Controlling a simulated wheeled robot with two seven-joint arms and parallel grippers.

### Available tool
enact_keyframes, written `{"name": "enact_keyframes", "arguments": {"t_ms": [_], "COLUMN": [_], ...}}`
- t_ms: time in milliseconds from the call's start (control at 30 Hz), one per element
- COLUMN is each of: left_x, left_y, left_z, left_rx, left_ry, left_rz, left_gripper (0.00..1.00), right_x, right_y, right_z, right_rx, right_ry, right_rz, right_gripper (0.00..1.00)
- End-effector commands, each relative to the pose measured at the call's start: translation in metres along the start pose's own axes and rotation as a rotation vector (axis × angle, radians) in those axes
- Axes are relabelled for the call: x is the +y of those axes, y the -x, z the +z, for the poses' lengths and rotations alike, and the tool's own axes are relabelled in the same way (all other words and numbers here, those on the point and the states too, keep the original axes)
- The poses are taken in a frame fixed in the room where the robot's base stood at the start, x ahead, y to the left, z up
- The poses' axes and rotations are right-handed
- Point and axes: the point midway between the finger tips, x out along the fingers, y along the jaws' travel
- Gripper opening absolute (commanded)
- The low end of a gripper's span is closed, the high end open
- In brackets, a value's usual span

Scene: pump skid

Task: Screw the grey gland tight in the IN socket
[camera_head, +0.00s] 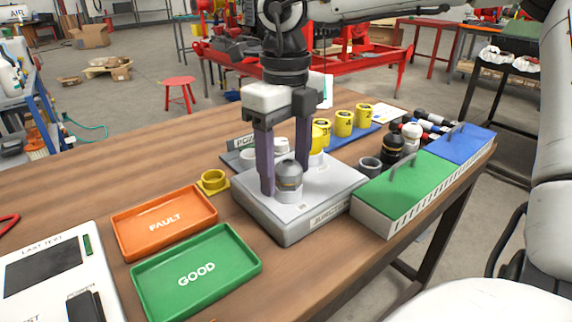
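The grey gland (288,177) stands upright on top of the light grey junction box (257,218), near its middle. The socket under it and any IN marking are hidden or too small to read. My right gripper (285,180) points straight down over the box. Its two dark purple fingers stand apart on either side of the gland, one at its left and one behind it to the right. Whether the fingers press on the gland or leave a small gap I cannot tell. My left gripper is not in view.
Orange FAULT tray (124,235) and green GOOD tray (141,292) lie left of the box, with a yellow ring (213,182) behind them. A green-lidded case (403,189) stands close at right. Yellow numbered cups (343,123) and black and white glands (392,150) stand behind.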

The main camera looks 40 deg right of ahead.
Motion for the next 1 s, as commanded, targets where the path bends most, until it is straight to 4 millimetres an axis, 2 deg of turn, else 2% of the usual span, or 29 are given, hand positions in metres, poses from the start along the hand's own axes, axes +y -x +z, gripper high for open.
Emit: {"name": "enact_keyframes", "arguments": {"t_ms": [433, 700, 867, 1000], "left_x": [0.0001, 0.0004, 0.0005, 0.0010], "left_y": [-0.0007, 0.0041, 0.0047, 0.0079], "left_z": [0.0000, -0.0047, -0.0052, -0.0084], "left_rx": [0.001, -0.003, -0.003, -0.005], "left_ry": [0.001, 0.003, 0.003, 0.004], "left_rz": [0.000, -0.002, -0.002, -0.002], "left_gripper": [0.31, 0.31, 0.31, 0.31], "right_x": [-0.0011, -0.0009, -0.0012, -0.0010], "right_y": [-0.0002, 0.0008, 0.0002, 0.0014], "right_z": [0.0002, 0.0000, 0.0001, -0.0001], "right_rx": [0.000, 0.001, 0.001, 0.002], "right_ry": [0.015, 0.340, 0.433, 0.604], "right_rz": [-0.002, -0.001, -0.003, 0.000], "right_gripper": [0.58, 0.58, 0.58, 0.58]}}
